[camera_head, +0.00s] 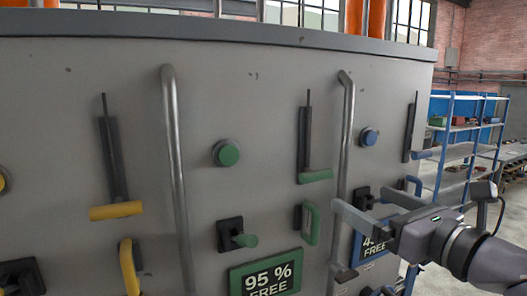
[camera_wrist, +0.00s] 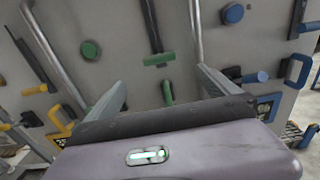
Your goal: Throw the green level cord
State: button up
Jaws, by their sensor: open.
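On the grey panel, a dark upright lever with a green crossbar grip (camera_head: 316,176) hangs at its lower end; it also shows in the wrist view (camera_wrist: 158,60). Below it is a green loop handle (camera_head: 312,223), seen between my fingers in the wrist view (camera_wrist: 167,92). To its left is a green stub lever (camera_head: 243,241) on a dark base. A round green button (camera_head: 226,153) is higher up. I cannot tell which one is the cord named. My gripper (camera_head: 361,198) is open and empty, in front of the panel, right of and apart from the green crossbar.
Tall metal rails (camera_head: 176,150) and (camera_head: 345,140) stand out from the panel. Yellow (camera_head: 116,210) and blue (camera_head: 369,137) controls flank the green ones. A green sign (camera_head: 265,278) reads 95 % FREE. Blue shelving (camera_head: 450,150) stands at the right.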

aim_at(320, 176)
jog(key=p+x, duration=0.2)
jog(key=x, duration=1.2)
jog(key=shift+w+a+r+p, duration=0.15)
jog(key=shift+w+a+p, duration=0.1)
jog(key=shift+w+p, duration=0.05)
jog(key=shift+w+a, duration=0.2)
jog(key=shift+w, duration=0.35)
jog(key=shift+s, duration=0.15)
jog(key=shift+c, duration=0.7)
jog(key=c, duration=1.6)
notch_tip(320, 176, up, 11)
jog(key=p, duration=0.6)
jog(key=shift+f+p, duration=0.2)
jog(key=shift+p, duration=0.15)
jog(key=o, duration=1.7)
jog(key=shift+o, duration=0.2)
